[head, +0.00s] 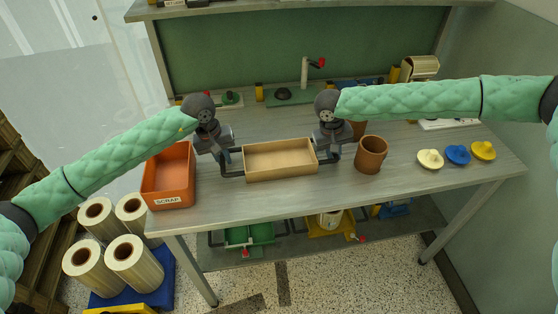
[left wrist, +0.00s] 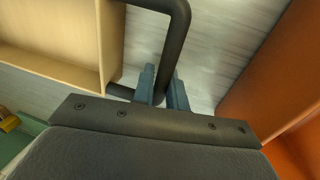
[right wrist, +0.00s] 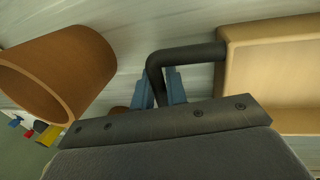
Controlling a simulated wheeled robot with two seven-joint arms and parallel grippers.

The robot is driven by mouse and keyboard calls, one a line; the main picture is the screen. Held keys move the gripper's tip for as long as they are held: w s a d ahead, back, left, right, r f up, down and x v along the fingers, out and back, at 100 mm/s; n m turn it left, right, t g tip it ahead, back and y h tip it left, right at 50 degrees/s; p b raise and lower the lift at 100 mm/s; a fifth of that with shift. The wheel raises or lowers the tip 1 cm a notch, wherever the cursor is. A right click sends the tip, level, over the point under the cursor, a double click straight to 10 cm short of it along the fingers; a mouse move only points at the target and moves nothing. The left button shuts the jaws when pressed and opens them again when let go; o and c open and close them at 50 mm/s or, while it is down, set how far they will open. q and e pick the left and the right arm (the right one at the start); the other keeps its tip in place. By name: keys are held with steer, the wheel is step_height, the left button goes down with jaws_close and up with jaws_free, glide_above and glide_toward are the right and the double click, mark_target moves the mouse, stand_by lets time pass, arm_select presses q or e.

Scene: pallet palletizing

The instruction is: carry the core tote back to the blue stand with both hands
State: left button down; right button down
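The core tote (head: 281,174) is a shallow tan tray, empty, with a black handle at each end. It is at the front middle of the workbench and looks level; I cannot tell whether it touches the top. My left gripper (head: 226,158) is shut on its left handle (left wrist: 177,45), which passes between the fingers (left wrist: 162,92). My right gripper (head: 334,149) is shut on its right handle (right wrist: 188,54), with the bar between the fingers (right wrist: 159,92). A blue base (head: 158,283) stands on the floor at lower left under several rolls; I cannot tell if it is the blue stand.
An orange scrap bin (head: 169,178) stands close left of the tote. A brown cup-like core (head: 371,154) stands close right of it. White, blue and yellow knobs (head: 457,154) lie at the right of the workbench (head: 255,203). Floor in front is clear.

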arm_select(q)
steer(key=shift+r, duration=0.15)
arm_select(e)
steer(key=shift+r, duration=0.15)
